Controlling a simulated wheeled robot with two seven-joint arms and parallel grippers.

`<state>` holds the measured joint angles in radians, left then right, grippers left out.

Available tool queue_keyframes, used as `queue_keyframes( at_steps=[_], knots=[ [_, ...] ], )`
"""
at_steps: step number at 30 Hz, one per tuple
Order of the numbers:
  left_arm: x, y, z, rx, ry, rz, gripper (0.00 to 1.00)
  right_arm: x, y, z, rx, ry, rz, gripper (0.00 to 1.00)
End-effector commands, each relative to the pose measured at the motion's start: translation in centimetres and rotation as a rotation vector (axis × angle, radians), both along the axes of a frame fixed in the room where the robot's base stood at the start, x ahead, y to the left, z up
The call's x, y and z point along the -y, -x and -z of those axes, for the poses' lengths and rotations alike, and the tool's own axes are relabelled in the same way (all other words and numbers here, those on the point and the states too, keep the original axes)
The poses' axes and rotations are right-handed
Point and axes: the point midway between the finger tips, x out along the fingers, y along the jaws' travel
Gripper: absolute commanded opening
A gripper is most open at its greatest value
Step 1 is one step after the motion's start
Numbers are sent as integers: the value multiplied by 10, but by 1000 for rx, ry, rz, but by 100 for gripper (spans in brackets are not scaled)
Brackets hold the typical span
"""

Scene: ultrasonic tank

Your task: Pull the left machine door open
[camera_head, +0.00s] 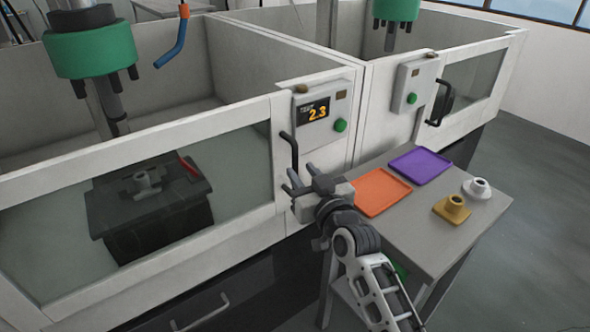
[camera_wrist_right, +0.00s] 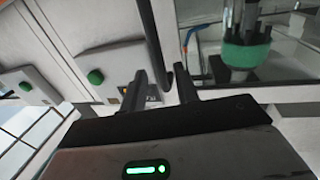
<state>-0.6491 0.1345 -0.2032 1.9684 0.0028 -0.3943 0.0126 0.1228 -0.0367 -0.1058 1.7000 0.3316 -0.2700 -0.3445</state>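The left machine door (camera_head: 150,215) is a pale frame with a large window and looks shut, flush with the machine front. My right gripper (camera_head: 301,174) is at the handle's lower part. In the right wrist view, my right gripper (camera_wrist_right: 160,82) has its two fingers apart, and the handle (camera_wrist_right: 151,40) runs down between them with gaps on both sides. I cannot tell whether a finger touches it. My left gripper is in neither view.
A control panel (camera_head: 322,114) reading 2.3 has a green button. A grey side table (camera_head: 400,240) at right, close to my right arm, holds an orange tray (camera_head: 380,192), a purple tray (camera_head: 420,165) and two flanged parts. A vise sits inside the left machine (camera_head: 148,183).

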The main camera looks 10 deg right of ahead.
Motion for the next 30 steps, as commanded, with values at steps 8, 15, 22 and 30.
queue_keyframes(
  at_steps=[8,15,22,30],
  knots=[
    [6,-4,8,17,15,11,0,-8,-40,3,0,0,1,31],
    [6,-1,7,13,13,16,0,-9,-47,1,-2,1,1,31],
    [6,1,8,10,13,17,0,-9,-47,0,-2,1,1,14],
    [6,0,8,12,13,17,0,-10,-46,1,-2,1,-1,0]
  ],
)
